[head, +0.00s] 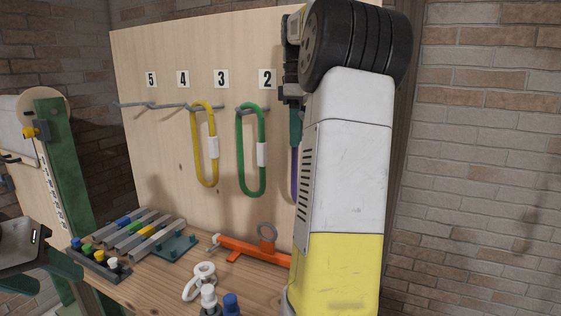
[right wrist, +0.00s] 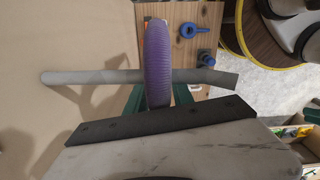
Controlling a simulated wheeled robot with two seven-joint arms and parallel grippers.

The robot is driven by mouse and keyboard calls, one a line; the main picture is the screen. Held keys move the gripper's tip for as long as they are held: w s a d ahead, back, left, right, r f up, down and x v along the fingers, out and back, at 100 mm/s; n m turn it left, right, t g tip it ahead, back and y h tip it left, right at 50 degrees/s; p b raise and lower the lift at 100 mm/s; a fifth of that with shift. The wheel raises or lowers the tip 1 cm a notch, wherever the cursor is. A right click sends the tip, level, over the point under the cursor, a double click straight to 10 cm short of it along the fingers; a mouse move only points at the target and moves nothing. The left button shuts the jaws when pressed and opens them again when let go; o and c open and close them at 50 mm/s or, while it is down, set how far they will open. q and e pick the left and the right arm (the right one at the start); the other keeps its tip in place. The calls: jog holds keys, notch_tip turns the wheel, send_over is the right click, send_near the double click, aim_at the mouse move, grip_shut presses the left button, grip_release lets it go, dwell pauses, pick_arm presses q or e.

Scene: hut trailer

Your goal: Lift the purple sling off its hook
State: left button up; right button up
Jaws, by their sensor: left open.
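The purple sling (right wrist: 157,60) shows upright in the right wrist view, crossing the grey hook rod (right wrist: 100,77). In the head view only a thin purple strip (head: 294,175) shows; my right arm hides the rest. My right gripper (right wrist: 158,95) has its teal fingers on either side of the sling, close to the rod. A dark plate of the gripper covers their lower parts, so I cannot tell whether they press on it. My left gripper (head: 52,272) is open and empty at the lower left of the head view, away from the sling.
A yellow sling (head: 213,115) and a green sling (head: 240,125) hang on hooks to the left, on a numbered wooden board (head: 150,60). The bench below holds an orange tool (head: 250,249), a white ring piece (head: 199,282) and colored blocks. A brick wall (head: 480,150) is right.

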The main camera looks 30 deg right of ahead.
grip_shut()
dwell(1.1)
